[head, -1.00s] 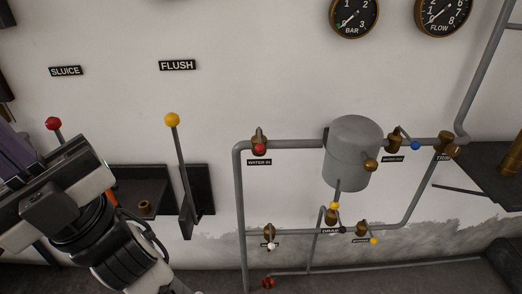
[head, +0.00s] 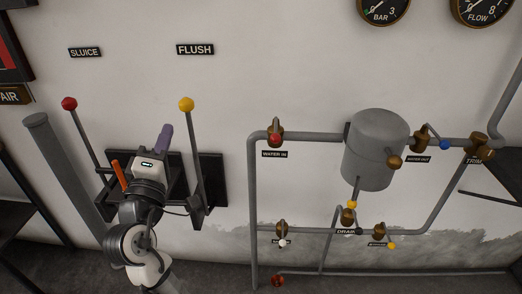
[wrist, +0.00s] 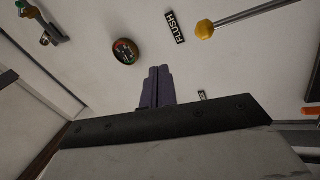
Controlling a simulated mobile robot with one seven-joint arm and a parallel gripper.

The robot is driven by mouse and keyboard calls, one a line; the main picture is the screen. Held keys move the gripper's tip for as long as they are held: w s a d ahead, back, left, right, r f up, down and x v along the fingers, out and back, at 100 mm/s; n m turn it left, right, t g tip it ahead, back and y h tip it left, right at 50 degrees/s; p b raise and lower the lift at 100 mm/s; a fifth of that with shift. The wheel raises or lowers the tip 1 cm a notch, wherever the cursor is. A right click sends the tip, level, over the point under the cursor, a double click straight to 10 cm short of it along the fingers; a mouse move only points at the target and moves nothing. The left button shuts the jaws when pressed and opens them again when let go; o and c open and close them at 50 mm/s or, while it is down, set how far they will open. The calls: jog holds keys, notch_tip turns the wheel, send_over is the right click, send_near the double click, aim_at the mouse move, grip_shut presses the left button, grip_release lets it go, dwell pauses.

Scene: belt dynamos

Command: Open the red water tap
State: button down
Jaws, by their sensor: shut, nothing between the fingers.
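The red-knobbed tap (head: 275,138) sits on the upper left of the grey pipework in the head view, above the "WATER IN" label (head: 274,154). Its brass body is on the pipe and the red knob shows in front. My gripper (head: 166,132) is well to the left of this tap, between the sluice and flush levers in the picture, apart from the tap. Its purple fingers point up. In the wrist view my gripper (wrist: 159,72) shows with its fingers together and nothing between them. I cannot make out the red tap in the wrist view.
The yellow-knobbed flush lever (head: 187,104) stands between my gripper and the tap. The red-knobbed sluice lever (head: 70,104) is to the left. A grey tank (head: 375,150) and blue-knobbed tap (head: 446,145) are to the right. A red handwheel (head: 278,281) is low on the pipes.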

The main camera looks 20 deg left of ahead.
jog(key=w+d+f+m+g+h, duration=0.1)
jog(key=w+d+f+g+h, duration=0.15)
jog(key=d+f+h, duration=0.65)
jog(key=h+p, duration=0.2)
jog(key=p, duration=0.1)
send_near(276, 128)
jog(key=w, duration=0.2)
jog(key=shift+w+d+r+m, duration=0.1)
jog(key=shift+d+r+m, duration=0.2)
jog(key=shift+d, duration=0.25)
jog(key=shift+d+f, duration=0.1)
